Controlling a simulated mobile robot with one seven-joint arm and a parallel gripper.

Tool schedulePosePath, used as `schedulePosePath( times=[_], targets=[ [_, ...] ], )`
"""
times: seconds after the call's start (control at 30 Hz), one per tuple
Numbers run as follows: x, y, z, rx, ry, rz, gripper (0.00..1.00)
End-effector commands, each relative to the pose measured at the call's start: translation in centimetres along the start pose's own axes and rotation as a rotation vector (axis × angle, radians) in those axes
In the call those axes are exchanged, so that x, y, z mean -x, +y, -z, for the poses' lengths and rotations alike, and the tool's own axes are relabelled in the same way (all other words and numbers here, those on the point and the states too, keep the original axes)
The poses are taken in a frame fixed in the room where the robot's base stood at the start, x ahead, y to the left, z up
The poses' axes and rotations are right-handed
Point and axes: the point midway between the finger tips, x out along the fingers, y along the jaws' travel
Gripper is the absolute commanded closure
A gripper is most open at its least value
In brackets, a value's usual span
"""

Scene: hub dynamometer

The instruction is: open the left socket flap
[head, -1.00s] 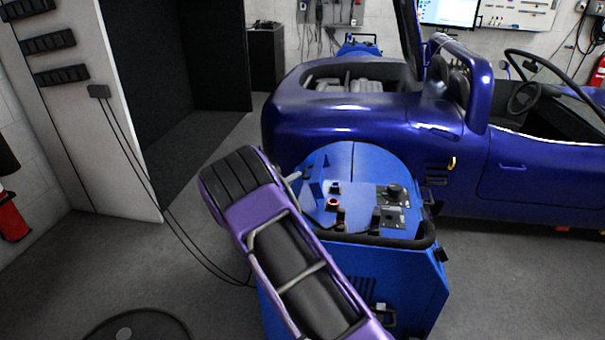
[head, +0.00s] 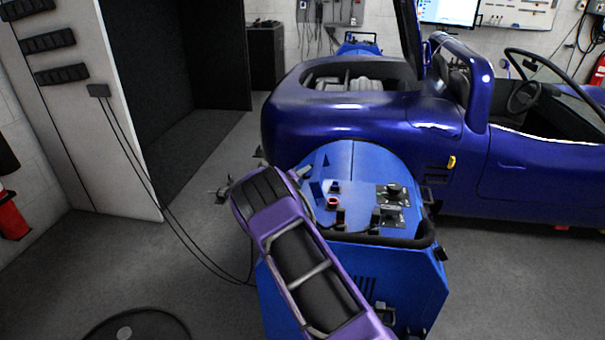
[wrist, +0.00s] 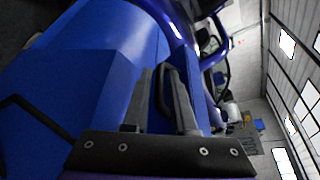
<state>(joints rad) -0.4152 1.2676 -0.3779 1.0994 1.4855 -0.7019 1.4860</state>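The blue dynamometer cabinet (head: 405,275) stands in the middle of the head view, with controls on its sloped top. Two small dark upright parts, a left one (head: 341,218) and a right one (head: 375,219), sit near the top's front edge. I cannot tell whether either is a socket flap. My purple arm (head: 300,255) covers the cabinet's left side, and my gripper is hidden behind it there. In the wrist view my gripper (wrist: 158,72) has its two dark fingers apart, with blue surfaces beyond. A dark curved bar shows between them; no grasp on it can be made out.
A black rail (head: 380,241) runs along the cabinet's front edge. A red-ringed button (head: 333,203) and a black knob (head: 394,190) stand on top. The blue car (head: 350,125) is close behind. Cables (head: 160,205) hang at left. Floor is open at right.

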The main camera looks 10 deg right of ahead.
Motion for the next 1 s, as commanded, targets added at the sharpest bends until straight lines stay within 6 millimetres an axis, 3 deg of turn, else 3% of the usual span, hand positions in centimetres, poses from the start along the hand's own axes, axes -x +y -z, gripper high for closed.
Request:
schedulePosePath(
  times=[0.03,0.1,0.13,1.0],
  targets=[
    [0.01,0.0,-0.01,0.0,0.0,0.0,0.86],
    [0.01,0.0,-0.01,0.0,0.0,0.0,0.99],
    [0.02,0.0,-0.01,0.0,0.0,0.0,1.0],
    [0.03,0.0,-0.01,0.0,0.0,0.0,1.0]
  ],
)
